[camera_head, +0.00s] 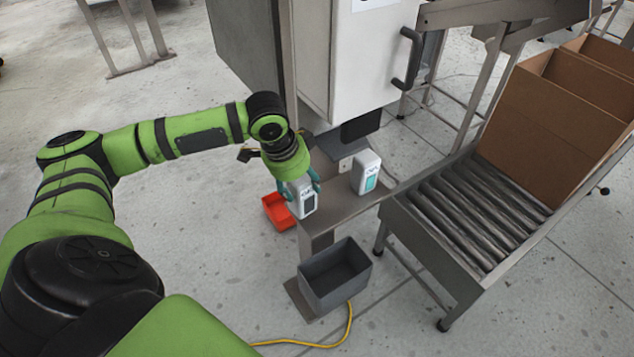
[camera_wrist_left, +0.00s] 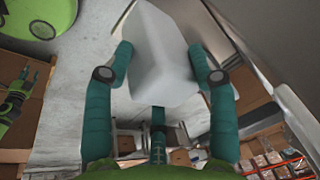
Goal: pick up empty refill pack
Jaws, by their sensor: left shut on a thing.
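My left gripper (camera_head: 304,188) is shut on a white refill pack (camera_head: 307,204) with a dark panel on its front. The pack is upright at the left part of the metal stand; I cannot tell whether its base touches the stand. In the left wrist view the plain white pack (camera_wrist_left: 160,58) sits between the two teal fingers (camera_wrist_left: 166,76). A second white pack (camera_head: 367,172) with a teal label stands upright on the stand to the right, apart from the gripper. At the left of the wrist view, what appears to be my right gripper (camera_wrist_left: 26,82) is small and unclear.
A red bin (camera_head: 272,211) lies behind and left of the held pack. A grey open bin (camera_head: 318,295) stands in front, and looks empty. A roller conveyor (camera_head: 455,215) with cardboard boxes (camera_head: 545,135) is at right. A white cabinet (camera_head: 350,55) rises behind the stand. A yellow cable (camera_head: 335,342) lies on the floor.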

